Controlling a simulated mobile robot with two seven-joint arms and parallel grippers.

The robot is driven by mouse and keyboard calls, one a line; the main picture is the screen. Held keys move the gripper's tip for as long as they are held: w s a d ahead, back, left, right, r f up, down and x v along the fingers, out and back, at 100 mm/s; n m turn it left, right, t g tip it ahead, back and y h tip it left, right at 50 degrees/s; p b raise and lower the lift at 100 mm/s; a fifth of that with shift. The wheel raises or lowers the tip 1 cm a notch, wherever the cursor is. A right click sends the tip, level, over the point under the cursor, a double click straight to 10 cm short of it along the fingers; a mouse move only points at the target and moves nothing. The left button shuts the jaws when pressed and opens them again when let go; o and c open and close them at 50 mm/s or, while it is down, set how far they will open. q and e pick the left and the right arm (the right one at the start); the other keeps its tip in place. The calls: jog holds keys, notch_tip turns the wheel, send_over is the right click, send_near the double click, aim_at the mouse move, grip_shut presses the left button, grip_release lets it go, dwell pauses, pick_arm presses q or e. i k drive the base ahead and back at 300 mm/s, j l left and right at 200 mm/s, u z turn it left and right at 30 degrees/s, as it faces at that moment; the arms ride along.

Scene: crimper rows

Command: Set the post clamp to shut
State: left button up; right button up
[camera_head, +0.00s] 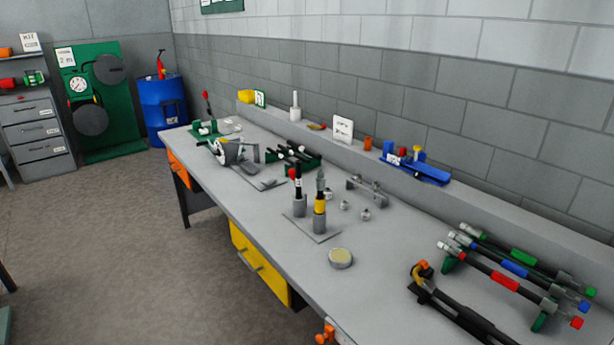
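I cannot tell for sure which thing is the post clamp. Two short upright posts stand on a thin grey plate (306,229) in the middle of the bench. The left post (299,204) has a grey base with a black and red upper part. The right post (320,211) has a grey base, a yellow band and a grey top. An orange clamp-like part (326,333) sits at the bench's front edge, cut off by the bottom of the picture. At this size I cannot tell whether any of them is open or shut. Neither of my grippers shows.
The long grey bench (385,285) runs along a block wall. A round tin (341,258) stands right of the posts. A black tool with an orange head (455,313) and a rack of coloured-banded tools (510,280) lie at the right. Bare bench lies around the tin.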

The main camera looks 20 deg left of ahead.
aim_at(292, 171)
jog(key=i+j+z, duration=0.1)
jog(key=j, duration=0.35)
jog(key=i+j+z, duration=0.15)
jog(key=j, duration=0.3)
jog(key=i+j, duration=0.1)
jog(key=j, duration=0.35)
jog(key=i+j, duration=0.1)
jog(key=j, duration=0.35)
jog(key=i+j+z, duration=0.1)
jog(key=j, duration=0.35)
jog(key=i+j, duration=0.15)
jog(key=j, duration=0.35)
